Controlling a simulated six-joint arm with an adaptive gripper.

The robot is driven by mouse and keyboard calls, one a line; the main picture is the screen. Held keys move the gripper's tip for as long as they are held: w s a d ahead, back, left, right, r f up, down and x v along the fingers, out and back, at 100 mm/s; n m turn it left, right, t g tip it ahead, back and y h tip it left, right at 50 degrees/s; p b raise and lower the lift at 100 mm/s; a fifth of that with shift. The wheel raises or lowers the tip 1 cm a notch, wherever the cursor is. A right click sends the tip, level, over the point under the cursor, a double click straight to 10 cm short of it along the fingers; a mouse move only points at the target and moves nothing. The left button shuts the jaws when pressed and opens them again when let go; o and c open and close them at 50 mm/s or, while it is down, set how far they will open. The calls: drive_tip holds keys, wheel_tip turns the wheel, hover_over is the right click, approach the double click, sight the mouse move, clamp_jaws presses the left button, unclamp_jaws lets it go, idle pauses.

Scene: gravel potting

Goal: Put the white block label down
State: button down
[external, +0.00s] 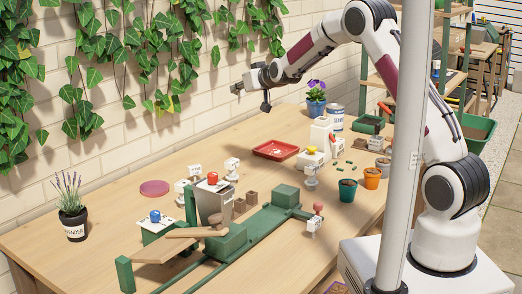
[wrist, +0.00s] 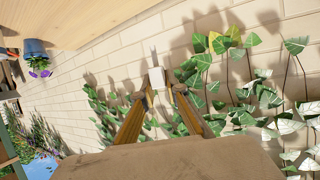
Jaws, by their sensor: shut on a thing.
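My gripper (external: 238,88) is raised high above the far side of the table, close to the brick wall. In the wrist view my gripper (wrist: 157,92) is shut on a small white block label (wrist: 156,77), which sits between the fingertips. A thin pale piece sticks up from the block. The wall lies behind it in that view, and no table surface shows directly below it. In the external view the held label is too small to make out.
The wooden table (external: 110,205) holds a red tray (external: 276,150), a green balance-like frame (external: 225,242), a grey container (external: 213,202), several small white label stands and a lavender pot (external: 75,222). Ivy (external: 85,60) hangs on the wall. Bare wood shows at the table's left.

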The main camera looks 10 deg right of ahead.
drive_tip(key=shift+a+f+n+g+y, duration=0.9)
drive_tip(key=shift+a+n+g+y, duration=1.2)
drive_tip(key=shift+a, duration=1.85)
wheel_tip(320, 180, down, 9)
drive_tip(key=s+n+g+y, duration=0.2)
drive_tip(key=n+g+y, duration=0.1)
drive_tip(key=n, duration=0.2)
drive_tip(key=shift+a+f, duration=0.2)
drive_tip(key=shift+f, duration=0.1)
drive_tip(key=shift+f, duration=3.05)
drive_tip(key=shift+f, duration=0.1)
drive_tip(key=shift+f, duration=1.75)
